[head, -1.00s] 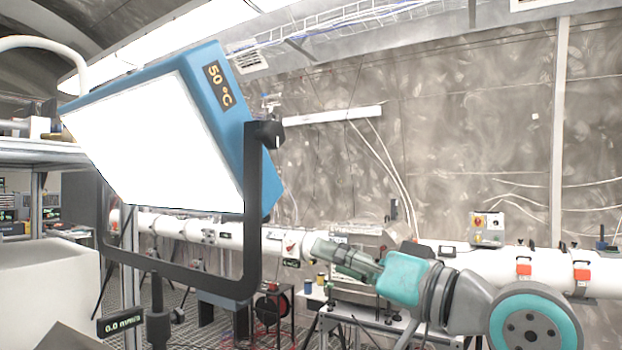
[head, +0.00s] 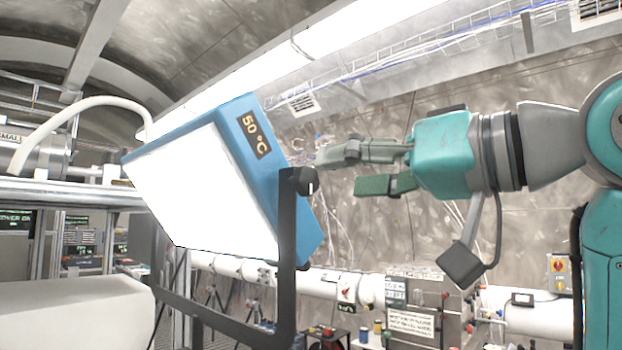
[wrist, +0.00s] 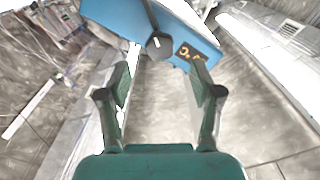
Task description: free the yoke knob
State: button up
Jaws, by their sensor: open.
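The yoke knob (head: 304,181) is a black round knob with a white mark. It sits at the top of the black yoke arm (head: 287,260), against the side of a tilted blue lamp panel (head: 262,130) marked "50 °C". In the wrist view the knob (wrist: 159,45) lies ahead, beyond the fingertips and between their lines. My gripper (head: 345,170) is open and empty, to the right of the knob and slightly above it in the head view. Its two green-padded fingers show in the wrist view (wrist: 160,92). The gripper is apart from the knob.
A white hose (head: 60,105) runs to the back of the panel. A white beam pipe (head: 320,283) and equipment stand low behind. A shelf (head: 80,190) is at the left. The space between my gripper and the knob looks clear.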

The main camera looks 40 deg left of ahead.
aim_at(311, 178)
jog(key=a, duration=0.6)
jog(key=shift+w+a, duration=0.3)
jog(key=shift+a, duration=0.1)
jog(key=shift+c, duration=0.2)
jog(key=c, duration=1.1)
